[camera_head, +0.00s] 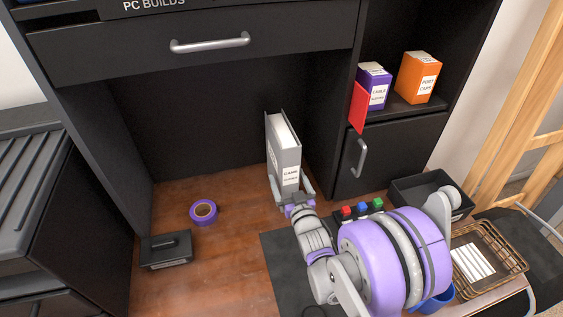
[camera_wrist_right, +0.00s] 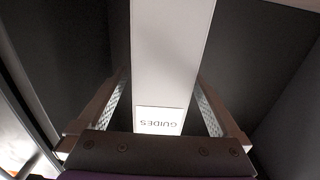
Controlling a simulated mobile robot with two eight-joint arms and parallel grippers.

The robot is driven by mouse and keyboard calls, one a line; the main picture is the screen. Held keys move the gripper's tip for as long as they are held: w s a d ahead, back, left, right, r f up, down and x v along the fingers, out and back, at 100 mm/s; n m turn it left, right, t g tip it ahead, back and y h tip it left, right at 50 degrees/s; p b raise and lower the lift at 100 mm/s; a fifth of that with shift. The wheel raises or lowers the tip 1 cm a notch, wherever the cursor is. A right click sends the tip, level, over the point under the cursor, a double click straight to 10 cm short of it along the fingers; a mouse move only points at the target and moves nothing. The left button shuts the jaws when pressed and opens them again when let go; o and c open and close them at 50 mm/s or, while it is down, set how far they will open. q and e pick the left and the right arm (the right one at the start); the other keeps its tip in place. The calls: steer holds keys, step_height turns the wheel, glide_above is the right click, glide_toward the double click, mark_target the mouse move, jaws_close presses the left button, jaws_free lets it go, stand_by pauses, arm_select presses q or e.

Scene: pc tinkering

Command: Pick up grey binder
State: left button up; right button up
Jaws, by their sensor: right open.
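The grey binder (camera_head: 284,150) stands upright on the wooden desk top, in the recess below the drawer. Its spine faces me and carries a white label; in the right wrist view the binder (camera_wrist_right: 170,50) shows the word "GUIDES" on it. My right gripper (camera_head: 290,184) is at the lower part of the spine, one finger on each side. In the right wrist view the fingers of my right gripper (camera_wrist_right: 163,80) are open, with gaps between them and the binder's sides. My left gripper is not in view.
A purple tape roll (camera_head: 203,212) and a black box (camera_head: 166,250) lie left. A black tray (camera_head: 410,188) and wire basket (camera_head: 500,245) are right.

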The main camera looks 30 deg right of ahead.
steer(key=x, duration=0.4)
steer(key=shift+w+f, duration=0.1)
steer(key=shift+w, duration=0.3)
jaws_close()
